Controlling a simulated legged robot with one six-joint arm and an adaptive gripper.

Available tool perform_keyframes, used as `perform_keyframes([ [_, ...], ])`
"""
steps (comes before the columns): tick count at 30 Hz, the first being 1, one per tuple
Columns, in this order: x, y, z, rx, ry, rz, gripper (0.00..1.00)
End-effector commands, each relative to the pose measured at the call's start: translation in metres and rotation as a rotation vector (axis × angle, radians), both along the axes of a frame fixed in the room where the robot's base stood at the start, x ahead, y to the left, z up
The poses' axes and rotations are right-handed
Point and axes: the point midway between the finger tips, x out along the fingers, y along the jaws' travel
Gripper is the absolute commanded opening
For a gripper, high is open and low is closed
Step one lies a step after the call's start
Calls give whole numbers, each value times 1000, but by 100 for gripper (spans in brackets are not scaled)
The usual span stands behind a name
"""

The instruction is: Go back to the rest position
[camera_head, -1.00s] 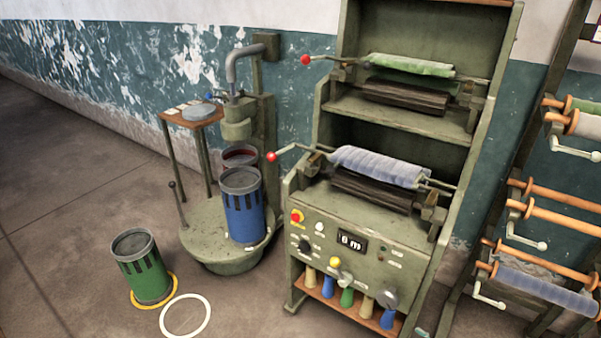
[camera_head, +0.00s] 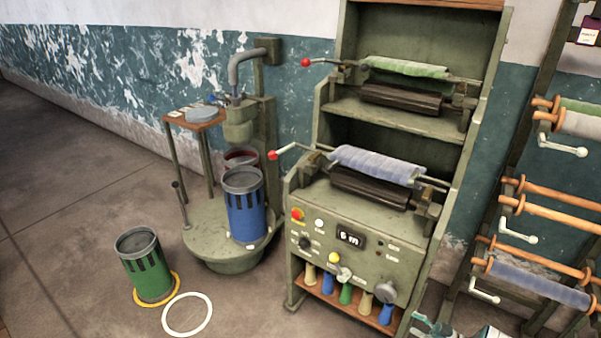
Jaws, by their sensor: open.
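The rest of my arm is mostly cut off by the frame.
A round platform machine (camera_head: 205,236) holds a blue can (camera_head: 244,208). A green can (camera_head: 146,268) stands on the floor by a yellow ring and a white ring (camera_head: 187,314). A roller rack (camera_head: 545,210) stands at right. The left floor is clear.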

Motion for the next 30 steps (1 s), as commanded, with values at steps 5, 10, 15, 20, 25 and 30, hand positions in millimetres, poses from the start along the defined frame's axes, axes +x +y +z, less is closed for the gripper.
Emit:
perform_keyframes([
  [5, 22, 10, 45, -56, 125, 109, 73],
  [10, 40, 29, 99, -144, 299, 222, 73],
  [15, 48, 51, 152, -247, 469, 297, 73],
  [20, 47, 74, 200, -357, 622, 336, 73],
  [25, 36, 99, 249, -481, 773, 341, 73],
  [30, 18, 123, 294, -606, 908, 305, 73],
])
